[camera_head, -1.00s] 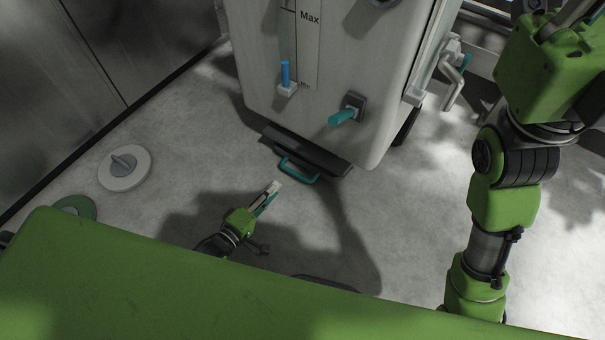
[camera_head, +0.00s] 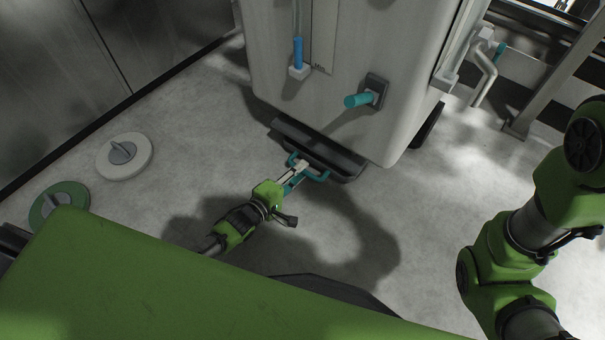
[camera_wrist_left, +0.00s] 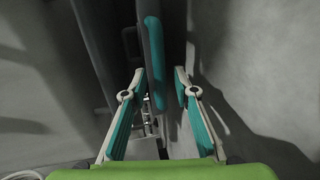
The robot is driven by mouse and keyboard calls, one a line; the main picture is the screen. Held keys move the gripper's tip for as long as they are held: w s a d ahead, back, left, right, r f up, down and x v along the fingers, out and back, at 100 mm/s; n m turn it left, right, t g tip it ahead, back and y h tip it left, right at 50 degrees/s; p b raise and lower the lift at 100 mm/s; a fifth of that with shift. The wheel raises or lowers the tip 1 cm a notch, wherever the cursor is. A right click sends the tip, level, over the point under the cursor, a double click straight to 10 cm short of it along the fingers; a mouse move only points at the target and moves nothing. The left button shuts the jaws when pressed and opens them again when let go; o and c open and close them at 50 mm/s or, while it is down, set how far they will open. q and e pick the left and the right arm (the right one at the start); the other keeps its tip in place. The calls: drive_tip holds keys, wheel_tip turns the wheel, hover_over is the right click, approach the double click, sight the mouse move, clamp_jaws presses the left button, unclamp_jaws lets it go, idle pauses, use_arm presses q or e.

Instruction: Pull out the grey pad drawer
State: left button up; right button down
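The dark grey pad drawer (camera_head: 335,155) sits low at the foot of the white machine, with a teal loop handle (camera_head: 322,175) on its front. My left gripper (camera_head: 301,167) reaches the handle from the lower left. In the left wrist view, my left gripper (camera_wrist_left: 160,78) is open, its two teal-lined fingers on either side of the teal handle bar (camera_wrist_left: 155,60). Gaps show between the fingers and the bar. The drawer looks closed against the machine. My right gripper is out of view; only my right arm shows at the right.
The white machine (camera_head: 350,50) carries a teal knob (camera_head: 359,100) and a blue-tipped fitting (camera_head: 298,55) above the drawer. A white disc (camera_head: 125,157) and a green disc (camera_head: 58,203) lie on the floor at left. The floor in front of the drawer is clear.

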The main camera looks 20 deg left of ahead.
use_arm(q)
drive_tip(key=shift+b+x, duration=0.3)
drive_tip(key=shift+x, duration=0.65)
drive_tip(key=shift+c, duration=0.4)
clamp_jaws()
